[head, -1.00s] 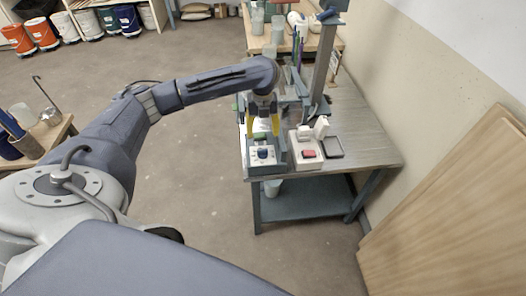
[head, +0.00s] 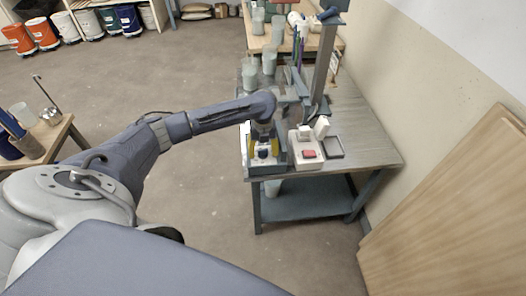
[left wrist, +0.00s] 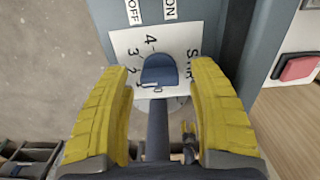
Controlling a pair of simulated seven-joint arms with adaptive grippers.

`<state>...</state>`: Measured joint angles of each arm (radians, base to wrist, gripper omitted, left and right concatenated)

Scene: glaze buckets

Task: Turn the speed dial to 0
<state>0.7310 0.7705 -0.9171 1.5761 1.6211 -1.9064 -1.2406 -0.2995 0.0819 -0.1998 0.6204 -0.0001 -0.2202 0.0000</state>
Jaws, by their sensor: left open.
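The speed dial (left wrist: 159,71) is a dark blue knob on a white scale plate (left wrist: 128,42) with printed numbers; 4, 3 and 2 show on its left side. It also shows small in the head view (head: 263,154). My left gripper (left wrist: 160,75) is open, its two yellow fingers on either side of the dial, with visible gaps. In the head view the left gripper (head: 263,147) is low over the dial's control box. My right gripper is not in view.
A white box with a red button (head: 309,154) stands just right of the dial's box. A dark square tray (head: 332,148) lies beyond it. A tall grey stand (head: 323,60) rises behind. The bench's right part (head: 365,140) is clear.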

